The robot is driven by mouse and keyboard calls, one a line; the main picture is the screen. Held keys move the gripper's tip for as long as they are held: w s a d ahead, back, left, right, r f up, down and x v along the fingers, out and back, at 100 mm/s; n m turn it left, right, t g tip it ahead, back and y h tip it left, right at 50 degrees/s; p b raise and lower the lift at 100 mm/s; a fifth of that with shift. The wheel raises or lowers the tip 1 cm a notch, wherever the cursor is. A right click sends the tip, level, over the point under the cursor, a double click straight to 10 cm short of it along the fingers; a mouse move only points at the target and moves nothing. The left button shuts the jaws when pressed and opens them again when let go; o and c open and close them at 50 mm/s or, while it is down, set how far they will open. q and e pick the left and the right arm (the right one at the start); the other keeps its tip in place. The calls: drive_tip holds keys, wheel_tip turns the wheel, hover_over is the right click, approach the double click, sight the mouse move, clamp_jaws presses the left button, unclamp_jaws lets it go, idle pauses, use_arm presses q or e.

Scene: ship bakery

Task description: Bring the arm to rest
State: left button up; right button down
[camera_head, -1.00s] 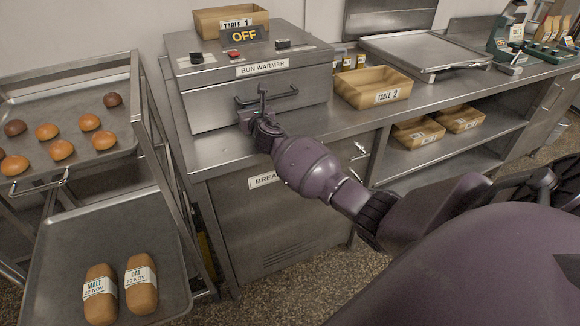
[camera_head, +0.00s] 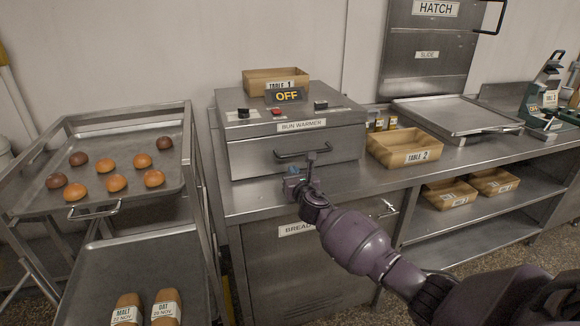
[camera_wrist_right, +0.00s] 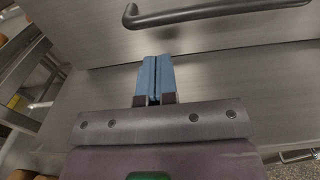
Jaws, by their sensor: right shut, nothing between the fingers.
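My right gripper (camera_head: 298,176) is in front of the bun warmer, below and a little left of its drawer handle (camera_head: 303,152). It also shows in the right wrist view (camera_wrist_right: 155,80), where its two blue fingers are together with nothing between them. The fingertips are apart from the dark handle bar (camera_wrist_right: 210,12). My purple right arm comes in from the lower right across the counter's front edge. The bun warmer (camera_head: 345,149) has its drawer closed and its sign (camera_head: 287,96) reads OFF. My left gripper is not in view.
A rack at left holds a tray (camera_head: 30,206) of several buns, with malt (camera_head: 125,310) and oat (camera_head: 166,308) loaves below. A Table 2 box (camera_head: 405,150) stands right of the warmer, a Table 1 box (camera_head: 262,80) on top. The counter front (camera_head: 250,200) is bare.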

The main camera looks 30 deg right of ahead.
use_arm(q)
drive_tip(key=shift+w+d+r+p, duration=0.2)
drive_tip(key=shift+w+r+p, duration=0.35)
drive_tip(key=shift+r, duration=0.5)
use_arm(e)
drive_tip(key=v, duration=0.6)
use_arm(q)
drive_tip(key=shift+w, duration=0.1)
use_arm(e)
drive_tip(key=shift+a+f, duration=0.1)
drive_tip(key=s+a+f+m+g+y, duration=0.1)
drive_tip(key=s+a+f+m+y, duration=0.15)
drive_tip(key=s+a+m, duration=0.65)
drive_tip(key=s+f+m+g+y, duration=0.15)
drive_tip(key=f+m, duration=0.25)
drive_tip(key=m, duration=1.1)
drive_tip(key=s+a+f+m+g, duration=0.1)
drive_tip(key=s+f+m, duration=0.3)
drive_tip(key=s, duration=0.8)
drive_tip(key=s+a+f+m+g, duration=0.1)
drive_tip(key=s+f+m, duration=0.3)
drive_tip(key=s+f, duration=0.5)
drive_tip(key=s+g, duration=0.1)
drive_tip(key=s, duration=0.3)
drive_tip(key=shift+a+g, duration=0.25)
drive_tip(key=shift+g, duration=0.1)
